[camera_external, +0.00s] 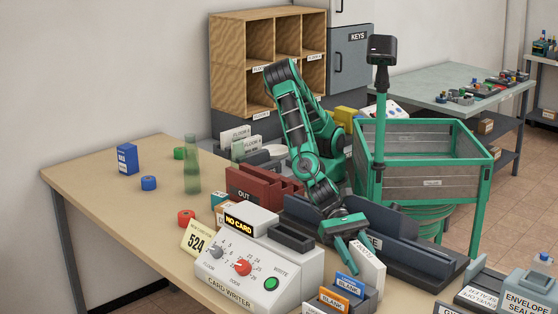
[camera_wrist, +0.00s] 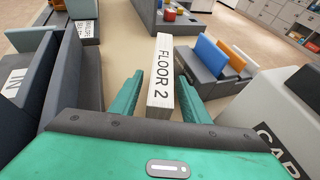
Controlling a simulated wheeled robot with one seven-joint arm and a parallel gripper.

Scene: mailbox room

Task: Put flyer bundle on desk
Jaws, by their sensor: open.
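A white upright block labelled FLOOR 2 (camera_wrist: 160,78) stands on the tan desk and lies between my gripper's fingers in the wrist view. It also shows in the external view (camera_external: 370,268). It may be the flyer bundle; no label reading flyer is clear to me. My gripper (camera_external: 348,262) is open, with one green finger on each side of the block in the wrist view (camera_wrist: 159,92). I cannot tell whether the fingers touch it. The desk (camera_external: 105,185) shows bare wood at the left of the external view.
The white card writer (camera_external: 240,268) stands left of my gripper. A dark tray (camera_external: 425,252) lies to its right, and a holder with blue and orange BLANK cards (camera_external: 340,298) stands in front. Red OUT trays (camera_external: 250,188), a green bottle (camera_external: 191,165) and a blue box (camera_external: 127,160) stand farther back.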

